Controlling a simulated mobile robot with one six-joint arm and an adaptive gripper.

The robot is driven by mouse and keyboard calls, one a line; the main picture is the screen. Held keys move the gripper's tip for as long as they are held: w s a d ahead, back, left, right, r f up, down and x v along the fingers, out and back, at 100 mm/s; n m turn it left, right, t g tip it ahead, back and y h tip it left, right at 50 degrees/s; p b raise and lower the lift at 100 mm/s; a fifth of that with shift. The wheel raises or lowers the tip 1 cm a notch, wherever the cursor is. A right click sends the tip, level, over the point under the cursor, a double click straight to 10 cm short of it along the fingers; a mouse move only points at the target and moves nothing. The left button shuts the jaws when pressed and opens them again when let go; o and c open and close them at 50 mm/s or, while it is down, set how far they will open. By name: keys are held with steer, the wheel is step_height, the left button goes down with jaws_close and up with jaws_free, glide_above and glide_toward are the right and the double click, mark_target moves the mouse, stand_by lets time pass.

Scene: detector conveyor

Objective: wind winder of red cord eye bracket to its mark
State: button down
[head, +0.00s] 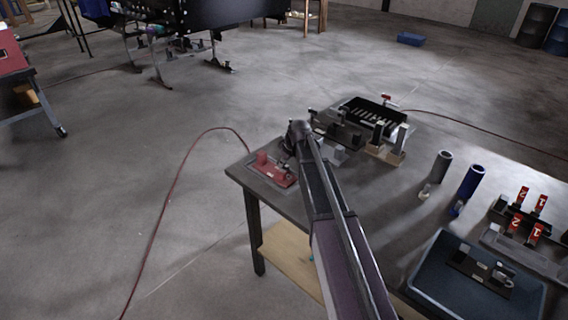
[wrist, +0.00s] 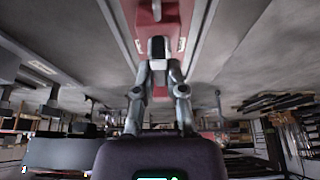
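The red cord eye bracket (head: 268,166) is on a plate at the far left corner of the table in the head view. It has raised red blocks. My gripper (head: 296,134) is close beside it, at its right end, and is partly hidden by my own arm. In the wrist view my gripper (wrist: 159,62) points at the red bracket (wrist: 171,12), with its fingertips close together. A small dark part (wrist: 158,45) shows at the fingertips, possibly the winder. I cannot tell whether they press on it. The mark cannot be made out.
On the table (head: 385,225), a black slotted tray (head: 364,112) and several small fixtures stand right of my gripper. A grey cylinder (head: 441,165), a blue cylinder (head: 471,181) and a dark blue tray (head: 430,285) are farther right. A red cord (head: 172,190) runs over the floor.

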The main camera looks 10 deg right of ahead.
steer(key=shift+m, duration=0.4)
steer(key=m+h, duration=0.1)
steer(key=m, duration=0.2)
steer(key=shift+t, duration=0.3)
steer(key=m+h, duration=0.1)
steer(key=m, duration=0.2)
steer(key=shift+a+m+h, duration=0.1)
steer(key=shift+m+h, duration=0.2)
steer(key=m+h, duration=0.1)
steer(key=m, duration=0.2)
steer(key=m+h, duration=0.1)
steer(key=m, duration=0.2)
steer(key=shift+h, duration=0.3)
steer(key=shift+m, duration=0.3)
steer(key=c, duration=0.7)
jaws_free()
steer(key=shift+n, duration=0.4)
